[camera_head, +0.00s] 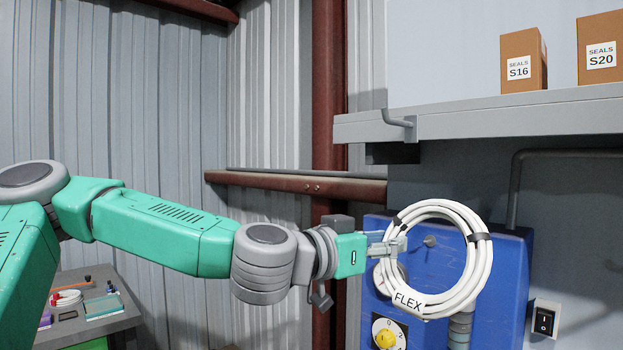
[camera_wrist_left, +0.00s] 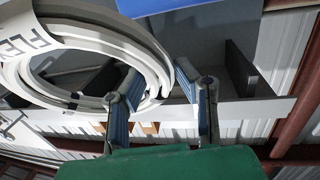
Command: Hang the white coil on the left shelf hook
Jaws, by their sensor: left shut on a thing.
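The white coil (camera_head: 482,268) is a ring of several cable turns with dark ties and a label reading FLEX. My left gripper (camera_head: 392,247) is shut on the coil's left side and holds it upright in front of a blue box. In the left wrist view the coil (camera_wrist_left: 95,38) fills the upper left, and its near side passes by the fingers of my left gripper (camera_wrist_left: 160,82). The grey shelf hook (camera_head: 398,120) sticks out from the shelf's front edge near its left end, above the coil and slightly to its left. No right gripper shows.
The grey shelf (camera_head: 480,116) carries two cardboard boxes, S16 (camera_head: 519,62) and S20 (camera_head: 600,48). The blue box (camera_head: 515,265) with a yellow knob (camera_head: 385,338) stands below. A red-brown post (camera_head: 328,90) rises at left. A small bench (camera_head: 100,325) is at lower left.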

